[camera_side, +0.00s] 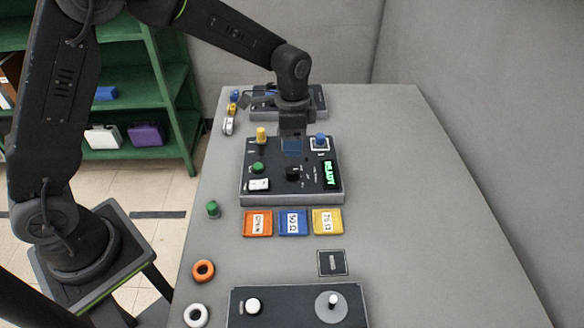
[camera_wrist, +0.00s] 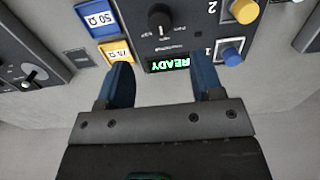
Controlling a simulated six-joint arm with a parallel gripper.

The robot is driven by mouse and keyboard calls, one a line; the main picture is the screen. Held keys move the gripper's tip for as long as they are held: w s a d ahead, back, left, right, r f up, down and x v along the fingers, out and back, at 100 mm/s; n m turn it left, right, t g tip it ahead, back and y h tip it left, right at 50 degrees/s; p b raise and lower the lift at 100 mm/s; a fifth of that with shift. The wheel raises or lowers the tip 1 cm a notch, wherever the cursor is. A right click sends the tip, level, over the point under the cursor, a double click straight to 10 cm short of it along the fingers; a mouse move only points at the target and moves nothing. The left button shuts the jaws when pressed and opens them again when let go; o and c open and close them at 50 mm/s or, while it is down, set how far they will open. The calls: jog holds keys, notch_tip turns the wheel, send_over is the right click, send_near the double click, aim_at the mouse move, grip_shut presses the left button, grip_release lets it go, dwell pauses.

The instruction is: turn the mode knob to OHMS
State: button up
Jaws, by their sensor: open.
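The mode knob (camera_side: 293,173) is a small black knob on the dark meter box (camera_side: 276,196), left of the lit green READY display (camera_side: 329,174). In the wrist view the knob (camera_wrist: 159,19) shows a pale pointer mark, with small labels around it that are too small to read. My gripper (camera_side: 292,150) hangs above the far part of the box, its jaws pointing down. In the wrist view my gripper (camera_wrist: 161,62) is open and empty, its blue fingers on either side of the display (camera_wrist: 168,64). The knob lies beyond the fingertips, apart from them.
Yellow (camera_side: 261,135), blue (camera_side: 321,140) and green (camera_side: 258,168) plugs stand on the box close to my gripper. Orange, blue (camera_side: 293,223) and yellow labelled trays lie in front. A panel with a dial (camera_side: 331,306) is nearest. The table's right side is clear.

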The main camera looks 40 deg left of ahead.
aim_at(292, 170)
notch_tip(292, 170, down, 10)
jog(key=shift+r, duration=0.1)
dwell(0.4)
jog(key=c, duration=0.9)
